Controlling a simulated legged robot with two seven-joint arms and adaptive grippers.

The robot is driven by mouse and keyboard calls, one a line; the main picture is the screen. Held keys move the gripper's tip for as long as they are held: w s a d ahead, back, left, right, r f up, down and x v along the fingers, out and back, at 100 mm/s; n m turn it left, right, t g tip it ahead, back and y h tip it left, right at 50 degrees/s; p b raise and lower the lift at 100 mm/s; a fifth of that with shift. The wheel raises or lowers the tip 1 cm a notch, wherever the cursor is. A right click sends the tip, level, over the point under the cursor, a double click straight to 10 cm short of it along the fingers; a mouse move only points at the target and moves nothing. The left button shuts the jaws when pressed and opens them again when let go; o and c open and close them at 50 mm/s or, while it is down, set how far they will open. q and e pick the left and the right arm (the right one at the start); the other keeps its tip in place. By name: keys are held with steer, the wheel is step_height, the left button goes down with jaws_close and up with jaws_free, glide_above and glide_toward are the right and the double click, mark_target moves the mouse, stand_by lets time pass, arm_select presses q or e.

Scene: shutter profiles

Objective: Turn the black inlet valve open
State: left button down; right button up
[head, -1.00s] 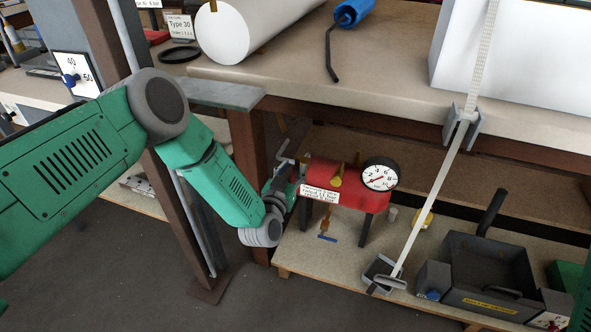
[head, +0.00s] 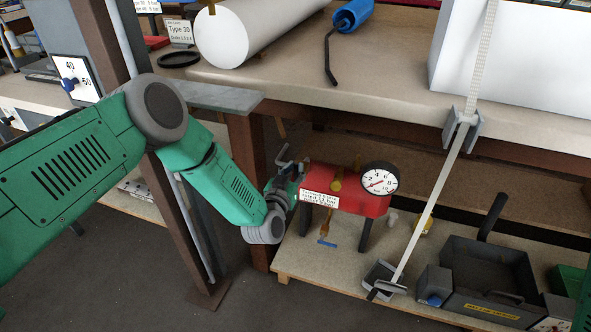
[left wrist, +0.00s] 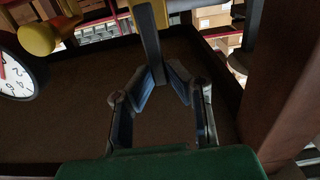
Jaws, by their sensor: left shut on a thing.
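The red tank (head: 375,205) stands on dark legs on the low shelf. It bears a white label (head: 319,199), a round gauge (head: 380,181) and a brass fitting (head: 337,183). My left gripper (head: 287,188) is at the tank's left end, where a dark bent lever rises beside it. In the left wrist view, a dark flat lever, seemingly the black inlet valve (left wrist: 149,30), runs down between the fingers of my left gripper (left wrist: 165,80), which are shut on it. The valve body is hidden in the head view. My right gripper is out of view.
The bench top (head: 390,85) overhangs the low shelf. A brown post (head: 245,180) stands close left of the gripper. A long pale bar (head: 432,195) slants down right of the tank. A grey toolbox (head: 485,285) is farther right.

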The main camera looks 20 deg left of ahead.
arm_select(q)
steer(key=a+f+n+b, duration=0.5)
steer(key=n+b, duration=0.2)
steer(key=n, duration=1)
steer(key=shift+f+n, duration=0.35)
steer(key=shift+n, duration=0.05)
steer(key=shift+s+f, duration=0.1)
steer(key=shift+a, duration=0.1)
steer(key=c, duration=1.6)
jaws_free()
steer(key=shift+o, duration=0.2)
steer(key=shift+r, duration=0.2)
steer(key=s, duration=1.2)
steer(key=shift+a, duration=0.3)
